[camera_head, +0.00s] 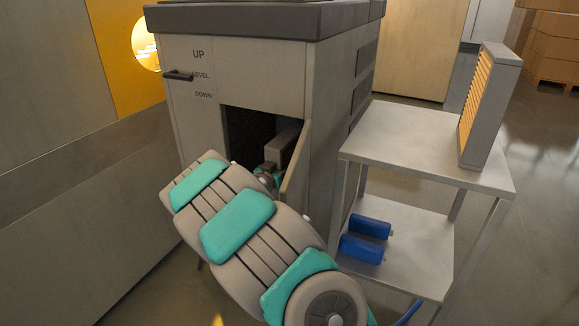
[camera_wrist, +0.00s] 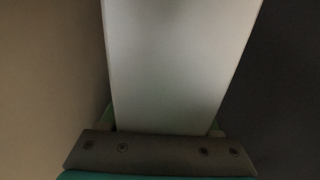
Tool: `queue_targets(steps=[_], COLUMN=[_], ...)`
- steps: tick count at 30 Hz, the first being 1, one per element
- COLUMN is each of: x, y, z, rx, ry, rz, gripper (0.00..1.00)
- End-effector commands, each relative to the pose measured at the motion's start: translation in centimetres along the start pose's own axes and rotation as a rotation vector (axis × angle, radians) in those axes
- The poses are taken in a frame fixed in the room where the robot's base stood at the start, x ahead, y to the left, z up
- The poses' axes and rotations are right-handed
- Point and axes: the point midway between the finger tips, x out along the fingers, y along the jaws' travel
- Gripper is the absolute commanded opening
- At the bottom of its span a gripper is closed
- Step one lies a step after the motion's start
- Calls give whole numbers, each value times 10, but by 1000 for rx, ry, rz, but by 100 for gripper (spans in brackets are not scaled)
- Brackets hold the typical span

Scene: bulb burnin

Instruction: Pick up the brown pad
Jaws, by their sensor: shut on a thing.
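The brown pad (camera_head: 291,152) is inside the open compartment of the grey cabinet, partly seen. It shows a grey frame edge and a dark brownish face; the rest is hidden by the compartment and its door. My gripper (camera_head: 268,174) is at the compartment opening, at the pad's near end, mostly hidden by my arm. In the wrist view, my gripper (camera_wrist: 160,122) is shut on the pad's pale grey frame (camera_wrist: 178,65), with a finger at either side. The brown face does not show in the wrist view.
The cabinet (camera_head: 240,75) has a lever (camera_head: 178,75) beside the UP, LEVEL and DOWN labels. Its small door (camera_head: 297,165) stands open right of my gripper. A grey cart (camera_head: 420,145) at right holds an upright, grey-framed orange pleated filter (camera_head: 480,100) and blue cylinders (camera_head: 362,247) below.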

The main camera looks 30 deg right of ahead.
Motion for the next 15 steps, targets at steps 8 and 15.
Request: queue_targets(steps=[8,15], x=[0,0], y=[0,0], z=[0,0], rx=[0,0], ry=[0,0], rz=[0,0], gripper=[16,0])
